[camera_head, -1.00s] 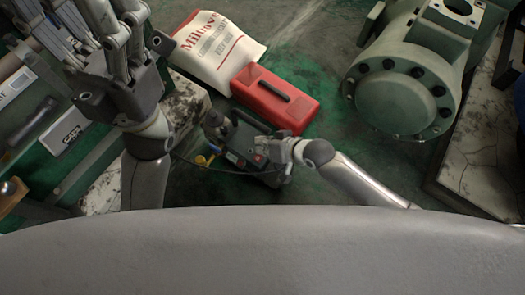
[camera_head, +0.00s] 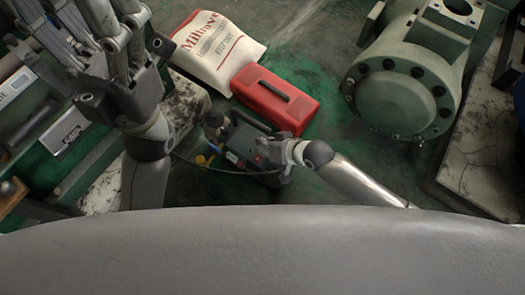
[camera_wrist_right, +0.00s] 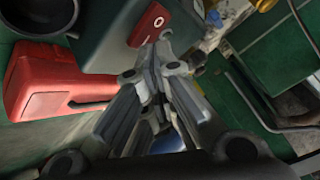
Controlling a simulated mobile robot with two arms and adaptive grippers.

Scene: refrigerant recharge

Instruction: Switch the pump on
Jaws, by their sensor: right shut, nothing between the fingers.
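The pump (camera_head: 236,136) is a dark unit standing on the green floor, left of my right forearm. Its red switch (camera_wrist_right: 148,24), with a white round mark, shows large in the right wrist view; it is a small red spot in the head view. My right gripper (camera_wrist_right: 163,46) is shut and empty, with its tips at the lower right edge of the switch; I cannot tell whether they touch it. In the head view, the right gripper (camera_head: 272,153) is beside the pump's right end. My left gripper (camera_head: 92,30) is raised at the upper left, its fingertips cut off by the frame.
A red case (camera_head: 273,98) lies behind the pump, with a white printed sack (camera_head: 218,50) beyond it. A large green flanged machine (camera_head: 405,90) stands at the right. A thin dark hose and a yellow fitting (camera_head: 201,160) are at the pump's left. Floor between case and machine is clear.

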